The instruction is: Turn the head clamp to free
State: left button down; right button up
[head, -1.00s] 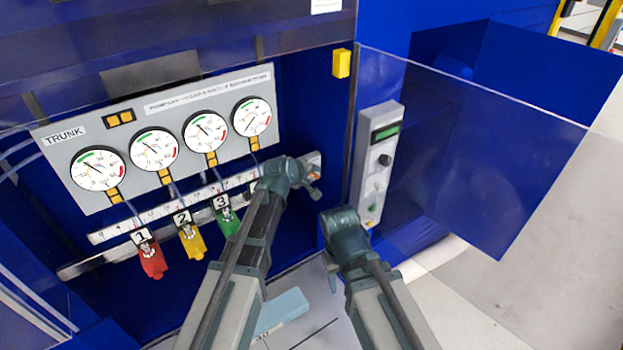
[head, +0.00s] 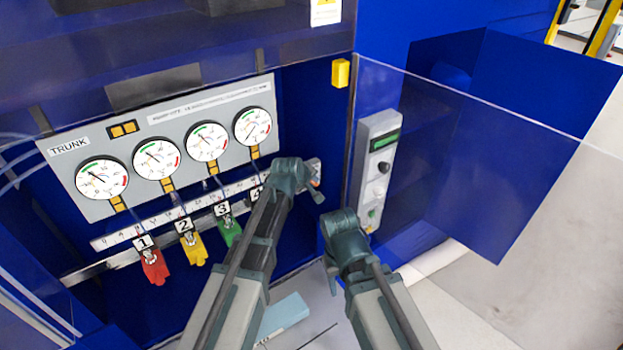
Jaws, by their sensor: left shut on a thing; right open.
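My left gripper (head: 316,188) is at the right end of the numbered rail and is shut on a small grey part there. This part (head: 315,170) looks like the head clamp, but the gripper covers most of it and its turn position cannot be told. Red (head: 154,268), yellow (head: 194,250) and green (head: 230,232) clamps hang from the rail (head: 125,258) under labels 1, 2 and 3. Label 4 (head: 256,192) shows partly, and my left arm hides what is below it. My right gripper (head: 333,278) is open, lower and right of the left one, apart from the rail.
A TRUNK panel (head: 68,165) with several round gauges stands above the rail. A grey control box (head: 378,170) with a green display is at the right, beside a clear door panel (head: 480,150).

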pick_arm(q)
jog(key=shift+w+d+r+m+g+y+p, duration=0.15)
jog(key=shift+g+y+p, duration=0.25)
jog(key=shift+y+p, duration=0.2)
jog(key=shift+w+d+r+m+g+y+p, duration=0.1)
jog(key=shift+m+g+y+p, duration=0.05)
jog(key=shift+g+y+p, duration=0.4)
jog(key=shift+f+m+g+y+p, duration=0.1)
jog(key=shift+m+g+y+p, duration=0.2)
jog(key=shift+g+y+p, duration=0.45)
jog(key=shift+s, duration=0.1)
jog(key=c, duration=0.9)
grip_release()
jog(key=shift+o, duration=0.2)
jog(key=p+v, duration=0.6)
jog(key=v, duration=0.1)
jog(key=shift+d+r+p, duration=0.15)
jog(key=shift+r+p, duration=0.1)
jog(key=shift+p, duration=0.1)
